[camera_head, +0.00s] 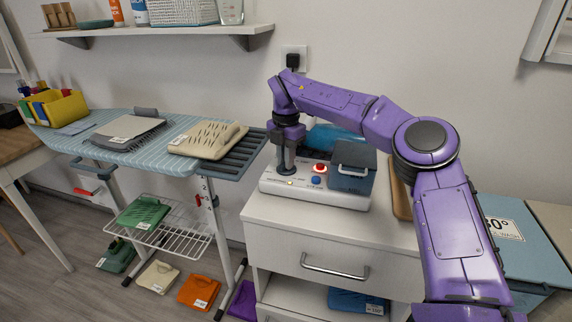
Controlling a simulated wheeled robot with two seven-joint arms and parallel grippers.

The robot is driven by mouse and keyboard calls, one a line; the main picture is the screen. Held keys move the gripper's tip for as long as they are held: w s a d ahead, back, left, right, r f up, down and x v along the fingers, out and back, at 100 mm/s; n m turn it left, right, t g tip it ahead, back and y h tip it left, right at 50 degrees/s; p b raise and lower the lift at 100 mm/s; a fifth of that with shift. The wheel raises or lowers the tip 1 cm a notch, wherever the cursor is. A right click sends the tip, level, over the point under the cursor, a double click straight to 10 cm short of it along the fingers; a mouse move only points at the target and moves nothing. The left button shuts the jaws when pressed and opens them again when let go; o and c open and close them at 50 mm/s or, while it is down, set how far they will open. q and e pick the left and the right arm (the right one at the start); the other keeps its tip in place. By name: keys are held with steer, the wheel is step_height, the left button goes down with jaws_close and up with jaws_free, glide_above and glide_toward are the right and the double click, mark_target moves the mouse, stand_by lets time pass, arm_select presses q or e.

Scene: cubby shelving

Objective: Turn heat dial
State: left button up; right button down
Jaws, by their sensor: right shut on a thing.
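A white appliance base (345,199) stands on the white drawer cabinet in the middle of the view. It carries a red button (320,168), a blue button (316,180) and a dark lidded block (352,166). My right gripper (286,170) points straight down over the left end of the base. It is shut on what looks like the heat dial, which the fingers mostly hide. The dial's setting cannot be read. My left gripper does not show.
A blue bin (515,235) is at the right. A drawer handle (335,268) sticks out in front.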

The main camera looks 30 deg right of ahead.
steer(key=shift+m+b, duration=0.7)
steer(key=shift+m, duration=0.4)
steer(key=c, duration=1.1)
jaws_free()
steer(key=shift+d, duration=0.1)
step_height(320, 180, up, 10)
steer(key=p, duration=0.2)
steer(key=shift+r+p, duration=0.25)
steer(key=shift+p, duration=0.15)
